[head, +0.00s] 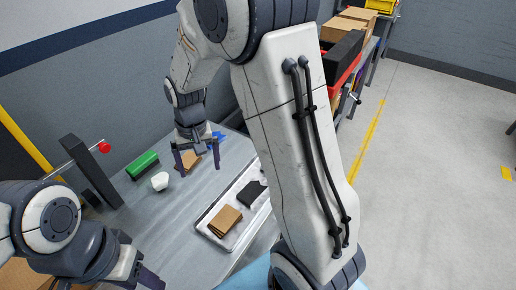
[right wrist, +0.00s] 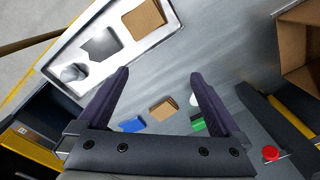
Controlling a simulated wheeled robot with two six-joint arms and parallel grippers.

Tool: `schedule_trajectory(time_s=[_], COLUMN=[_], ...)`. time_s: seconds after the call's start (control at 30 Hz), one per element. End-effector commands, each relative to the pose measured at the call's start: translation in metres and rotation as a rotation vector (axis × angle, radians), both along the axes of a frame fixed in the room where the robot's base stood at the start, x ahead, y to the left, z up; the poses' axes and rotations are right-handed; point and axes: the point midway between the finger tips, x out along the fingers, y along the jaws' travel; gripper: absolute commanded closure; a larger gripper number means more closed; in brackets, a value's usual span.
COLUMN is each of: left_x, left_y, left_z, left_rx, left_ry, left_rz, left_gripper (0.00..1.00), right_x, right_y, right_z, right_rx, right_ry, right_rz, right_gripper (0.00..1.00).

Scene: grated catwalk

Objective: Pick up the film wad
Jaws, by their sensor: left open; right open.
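A grey, crumpled, shiny lump (right wrist: 72,73), which looks like the film wad, lies in the end of a white tray (right wrist: 128,58); in the head view my right arm hides that end. A small white lump (head: 160,181) lies on the table near a green block; I cannot tell its material. My right gripper (head: 198,167) is open and empty above the table's far part; in its wrist view the jaws (right wrist: 160,75) have nothing between them, and the grey lump is off to their left. My left gripper (head: 150,280) is open at the lower left, partly cut off.
The tray (head: 203,226) also holds folded brown cardboard (head: 225,220) and a dark flat piece (head: 251,194). A green block (head: 142,165), brown cardboard (head: 187,161) and a blue piece (head: 217,136) lie on the grey table. A red-knobbed post (head: 104,147) stands at left.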

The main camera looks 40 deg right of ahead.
Motion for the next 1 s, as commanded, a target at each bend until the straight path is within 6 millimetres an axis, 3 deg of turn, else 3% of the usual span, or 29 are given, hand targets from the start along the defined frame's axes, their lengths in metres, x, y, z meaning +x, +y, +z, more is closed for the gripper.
schedule_trajectory(time_s=[0.03, 0.1, 0.2, 0.3, 0.4, 0.57, 0.8, 1.0], left_x=[0.0, 0.0, 0.0, 0.0, 0.0, 0.0, 0.0, 0.0], left_y=[0.0, 0.0, 0.0, 0.0, 0.0, 0.0, 0.0, 0.0], left_z=[0.019, 0.029, 0.042, 0.051, 0.056, 0.061, 0.072, 0.077], left_rx=[0.0, 0.0, 0.0, 0.0, 0.0, 0.0, 0.0, 0.0], left_ry=[0.0, 0.0, 0.0, 0.0, 0.0, 0.0, 0.0, 0.0], left_rz=[0.0, 0.001, 0.001, 0.001, 0.001, 0.002, 0.002, 0.002], left_gripper=[0.5, 0.5, 0.5, 0.5, 0.5, 0.5, 0.5, 0.5], right_x=[0.022, 0.043, 0.056, 0.055, 0.05, 0.044, 0.044, 0.046], right_y=[-0.041, -0.092, -0.161, -0.215, -0.25, -0.271, -0.271, -0.271], right_z=[-0.005, -0.021, -0.047, -0.071, -0.088, -0.107, -0.143, -0.156], right_rx=[-0.005, -0.01, -0.013, -0.015, -0.017, -0.018, -0.018, -0.019], right_ry=[0.016, 0.022, 0.03, 0.036, 0.037, 0.041, 0.041, 0.04], right_rz=[-0.142, -0.31, -0.52, -0.678, -0.78, -0.842, -0.843, -0.841], right_gripper=[0.0, 0.0, 0.0, 0.0, 0.0, 0.0, 0.0, 0.0])
